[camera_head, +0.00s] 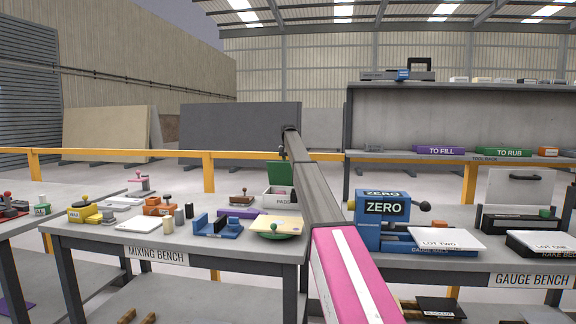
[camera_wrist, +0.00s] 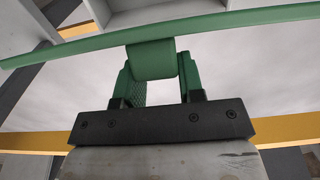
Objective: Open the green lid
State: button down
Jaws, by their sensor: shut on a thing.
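The green lid (camera_head: 279,173) stands raised, close to upright, at the back of a pale box (camera_head: 279,201) on the mixing bench. Something pinkish shows inside the box's opening. In the wrist view the green lid (camera_wrist: 80,45) is seen nearly edge-on as a long band, with a rounded green grip (camera_wrist: 152,60) sticking out from it. My gripper (camera_wrist: 153,72) has its two green fingers shut on this grip, one on each side. In the head view my gripper (camera_head: 283,153) is small, at the lid's top edge, and my arm hides the box's right side.
The mixing bench (camera_head: 80,230) holds a blue fixture (camera_head: 217,226), a green dish with a tan board (camera_head: 277,226) and several small items. A blue ZERO device (camera_head: 383,222) stands on the gauge bench to the right. Open air surrounds the raised lid.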

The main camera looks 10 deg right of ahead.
jog(key=shift+d+f, duration=0.1)
jog(key=shift+f, duration=0.3)
jog(key=c, duration=0.8)
grip_release()
jog(key=shift+w+f, duration=0.1)
jog(key=shift+c, duration=0.2)
jog(key=shift+o, duration=0.6)
jog(key=shift+r, duration=0.2)
notch_tip(320, 180, up, 11)
jog(key=shift+f, duration=0.15)
